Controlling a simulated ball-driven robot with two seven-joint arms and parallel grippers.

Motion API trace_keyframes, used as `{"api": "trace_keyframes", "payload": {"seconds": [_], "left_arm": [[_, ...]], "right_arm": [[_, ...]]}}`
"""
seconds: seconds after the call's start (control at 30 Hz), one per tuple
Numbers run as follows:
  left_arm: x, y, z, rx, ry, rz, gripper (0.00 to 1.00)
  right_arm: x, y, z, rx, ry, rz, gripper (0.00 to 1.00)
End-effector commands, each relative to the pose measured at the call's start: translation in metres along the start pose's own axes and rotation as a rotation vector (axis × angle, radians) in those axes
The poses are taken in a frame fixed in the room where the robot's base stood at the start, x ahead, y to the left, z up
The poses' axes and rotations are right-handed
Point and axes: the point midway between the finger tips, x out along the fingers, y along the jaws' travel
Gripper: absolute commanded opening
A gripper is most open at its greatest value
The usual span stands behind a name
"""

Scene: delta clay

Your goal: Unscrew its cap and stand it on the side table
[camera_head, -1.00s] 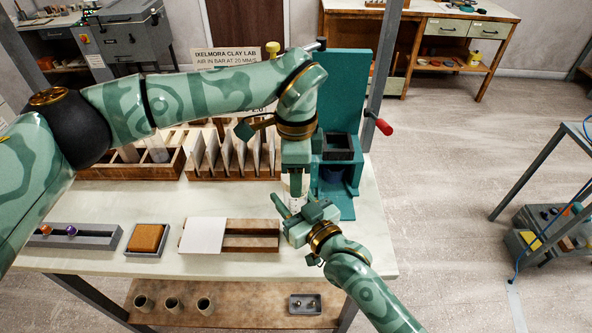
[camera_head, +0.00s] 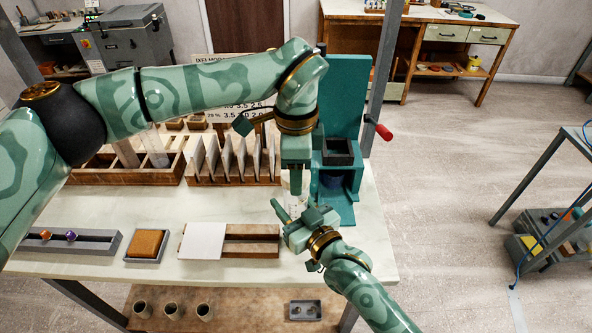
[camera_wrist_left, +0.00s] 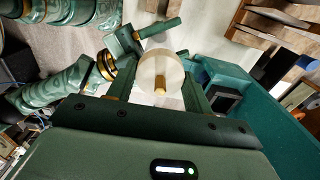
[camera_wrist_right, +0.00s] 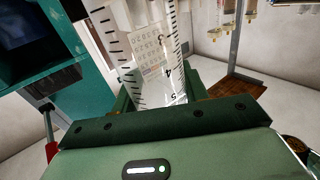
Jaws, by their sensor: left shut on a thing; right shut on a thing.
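A clear tube with black scale marks (camera_wrist_right: 150,45) stands between my two grippers; only a small part of it shows in the head view (camera_head: 296,184). My left gripper (camera_head: 295,178) points down from above and is shut on the pale round cap (camera_wrist_left: 160,68), which has a brass-coloured stub at its middle. My right gripper (camera_head: 290,210) comes from the front and is shut on the tube lower down. I cannot tell whether the cap is apart from the tube. A metal-framed table (camera_head: 580,132), perhaps the side table, is cut off at the right edge.
A teal press-like stand (camera_head: 345,95) with a red handle (camera_head: 384,127) is close to the right of the grippers. A plate rack (camera_head: 232,180), a tile tray (camera_head: 252,230) and a sponge tray (camera_head: 147,244) occupy the worktable. Open floor lies to the right.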

Motion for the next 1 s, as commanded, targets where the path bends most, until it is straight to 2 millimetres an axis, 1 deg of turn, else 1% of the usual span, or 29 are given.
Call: {"api": "trace_keyframes", "payload": {"seconds": [0.03,0.27,0.37,0.53,0.6,0.77,0.8,0.87,0.9,1.0], "left_arm": [[0.000,0.000,0.000,0.000,0.000,0.000,0.24],[-0.002,0.000,0.000,0.000,0.000,0.000,0.24],[-0.011,0.000,0.000,-0.001,0.001,-0.001,0.24],[-0.035,-0.001,0.000,-0.001,0.000,-0.002,0.24],[-0.039,0.000,0.000,0.000,0.000,0.001,0.24],[-0.040,0.000,0.000,0.000,0.000,0.002,0.24],[-0.040,0.000,0.000,0.000,0.000,0.002,0.24],[-0.040,0.000,0.000,0.000,0.000,0.001,0.24],[-0.040,0.000,0.000,0.000,0.000,0.001,0.24],[-0.040,0.000,0.000,0.000,0.000,0.001,0.24]], "right_arm": [[-0.001,0.000,0.003,0.000,-0.006,-0.001,0.00],[-0.001,0.000,0.003,0.000,-0.006,-0.001,0.00],[-0.001,0.000,0.003,0.000,-0.006,-0.001,0.00],[-0.001,0.000,0.003,0.000,-0.006,-0.001,0.00],[-0.001,0.000,0.003,0.000,-0.006,-0.001,0.00],[-0.001,0.000,0.003,0.000,-0.006,-0.001,0.00],[-0.001,0.000,0.003,0.000,-0.006,-0.001,0.49],[-0.001,0.000,0.002,0.000,-0.005,0.000,0.66],[-0.001,0.000,0.002,0.000,-0.005,0.000,0.69],[0.000,0.000,0.001,0.000,-0.003,0.000,0.69]]}}
